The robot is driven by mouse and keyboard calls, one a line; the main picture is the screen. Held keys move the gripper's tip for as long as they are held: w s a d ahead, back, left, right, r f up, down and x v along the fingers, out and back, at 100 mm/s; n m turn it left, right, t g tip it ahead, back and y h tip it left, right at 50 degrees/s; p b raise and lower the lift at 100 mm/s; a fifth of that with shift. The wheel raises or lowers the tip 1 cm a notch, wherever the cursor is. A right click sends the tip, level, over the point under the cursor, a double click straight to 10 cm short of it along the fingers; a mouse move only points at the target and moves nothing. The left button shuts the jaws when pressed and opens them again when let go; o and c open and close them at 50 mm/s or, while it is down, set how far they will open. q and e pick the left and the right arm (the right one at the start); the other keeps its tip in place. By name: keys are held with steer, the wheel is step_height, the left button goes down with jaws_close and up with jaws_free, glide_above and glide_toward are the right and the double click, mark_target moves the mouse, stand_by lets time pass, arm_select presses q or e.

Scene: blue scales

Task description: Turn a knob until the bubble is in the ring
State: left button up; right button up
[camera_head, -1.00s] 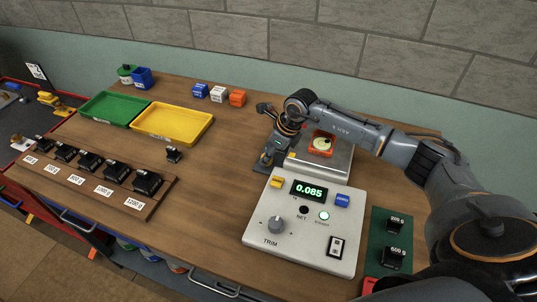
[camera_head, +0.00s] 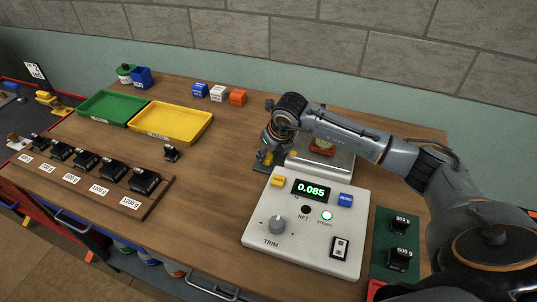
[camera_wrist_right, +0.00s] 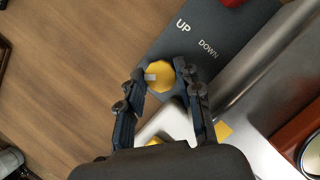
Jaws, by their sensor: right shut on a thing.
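The yellow knob (camera_wrist_right: 159,77) sits on a dark grey plate (camera_wrist_right: 205,35) marked UP and DOWN in the right wrist view. My right gripper (camera_wrist_right: 160,72) has its fingers on either side of the knob and is shut on it. In the head view this gripper (camera_head: 268,155) is low at the left edge of the scale. The bubble level (camera_head: 323,145) is in a red-orange mount on the scale's metal pan (camera_head: 335,169), partly behind my arm. In the wrist view only the level's edge (camera_wrist_right: 312,155) shows; I cannot make out the bubble. My left gripper is not in view.
Green (camera_head: 112,105) and yellow (camera_head: 172,122) trays and a weight rack (camera_head: 100,179) are left.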

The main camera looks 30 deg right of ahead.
steer(key=shift+r, duration=0.1)
steer(key=o, duration=1.1)
steer(key=shift+o, duration=0.2)
steer(key=v, duration=1.2)
